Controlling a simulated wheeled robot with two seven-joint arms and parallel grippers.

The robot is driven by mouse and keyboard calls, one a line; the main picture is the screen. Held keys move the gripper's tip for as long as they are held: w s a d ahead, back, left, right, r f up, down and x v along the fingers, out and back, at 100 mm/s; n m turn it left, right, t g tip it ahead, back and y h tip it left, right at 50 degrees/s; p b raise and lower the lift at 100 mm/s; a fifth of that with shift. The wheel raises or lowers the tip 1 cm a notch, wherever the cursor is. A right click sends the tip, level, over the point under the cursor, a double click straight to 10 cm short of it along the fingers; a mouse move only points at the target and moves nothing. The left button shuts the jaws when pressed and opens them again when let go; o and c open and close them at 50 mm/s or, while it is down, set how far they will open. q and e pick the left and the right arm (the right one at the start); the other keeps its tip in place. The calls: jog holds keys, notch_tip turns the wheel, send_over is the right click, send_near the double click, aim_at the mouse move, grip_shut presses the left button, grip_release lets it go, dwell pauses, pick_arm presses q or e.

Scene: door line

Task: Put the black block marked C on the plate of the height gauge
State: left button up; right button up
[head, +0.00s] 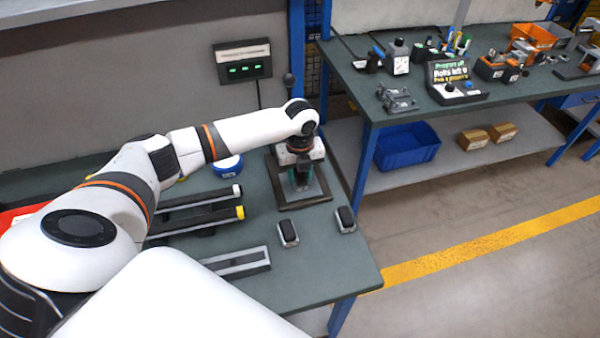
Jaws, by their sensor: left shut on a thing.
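The height gauge's plate (318,194) is a dark square base at the back right of the near bench. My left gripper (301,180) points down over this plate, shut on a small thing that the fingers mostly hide. I cannot read a mark on it, nor tell if it touches the plate. Two small black blocks with light edges lie on the bench in front of the plate: one on the left (288,233) and one on the right (345,219). No letter is readable on either. My right gripper is not in view.
A dark display box (242,62) with green lights is on the wall behind. Rails with white and yellow ends (195,218), a grey rail (238,262) and a blue-white round container (227,165) lie left of the blocks. The bench's right front corner is clear.

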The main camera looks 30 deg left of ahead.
pick_arm(q)
jog(key=o, duration=1.1)
jog(key=shift+f, duration=0.1)
jog(key=shift+o, duration=0.5)
jog(key=shift+r, duration=0.35)
notch_tip(320, 180, up, 12)
jog(key=b, duration=0.1)
jog(key=shift+f+b, duration=0.2)
jog(key=shift+b, duration=0.1)
